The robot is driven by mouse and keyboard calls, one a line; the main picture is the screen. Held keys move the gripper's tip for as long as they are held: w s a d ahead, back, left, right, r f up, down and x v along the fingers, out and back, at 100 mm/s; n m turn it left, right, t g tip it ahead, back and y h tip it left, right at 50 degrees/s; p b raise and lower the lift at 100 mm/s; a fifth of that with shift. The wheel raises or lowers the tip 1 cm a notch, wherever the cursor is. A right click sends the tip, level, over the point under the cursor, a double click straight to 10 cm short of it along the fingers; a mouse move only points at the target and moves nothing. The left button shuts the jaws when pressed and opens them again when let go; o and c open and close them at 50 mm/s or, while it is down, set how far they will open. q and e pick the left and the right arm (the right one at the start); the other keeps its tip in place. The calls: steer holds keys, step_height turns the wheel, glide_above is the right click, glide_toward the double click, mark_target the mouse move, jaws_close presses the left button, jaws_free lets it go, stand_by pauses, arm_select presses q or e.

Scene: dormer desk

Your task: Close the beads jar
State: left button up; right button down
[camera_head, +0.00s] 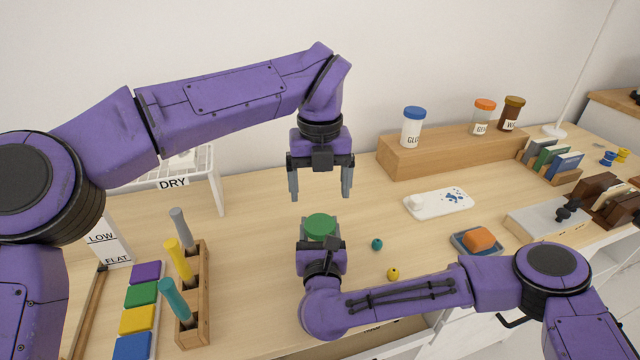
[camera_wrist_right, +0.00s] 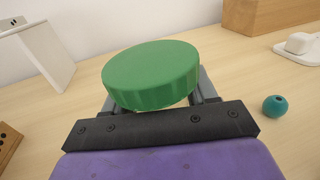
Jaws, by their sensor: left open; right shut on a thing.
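The beads jar's green lid (camera_head: 320,226) shows near the middle of the desk in the head view, and large in the right wrist view (camera_wrist_right: 152,75). The jar's body is almost wholly hidden below the lid, and I cannot tell whether the lid is fully seated. My right gripper (camera_head: 321,240) is shut on the jar, its fingers on either side just below the lid. My left gripper (camera_head: 320,194) is open and empty, pointing down above and slightly behind the lid, apart from it.
A teal bead (camera_head: 377,244) and a yellow bead (camera_head: 393,273) lie to the right of the jar. A wooden riser (camera_head: 410,160) with three lidded jars stands behind. A white tray (camera_head: 425,207) and a dish with an orange block (camera_head: 480,238) are right; a tool rack (camera_head: 200,320) is left.

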mark_target(321, 223)
arm_select(q)
steer(key=shift+n, duration=1.1)
step_height(321, 223, down, 8)
steer(key=shift+f, duration=0.1)
steer(key=c, duration=1.1)
steer(key=m, duration=0.6)
steer(key=shift+d, duration=0.1)
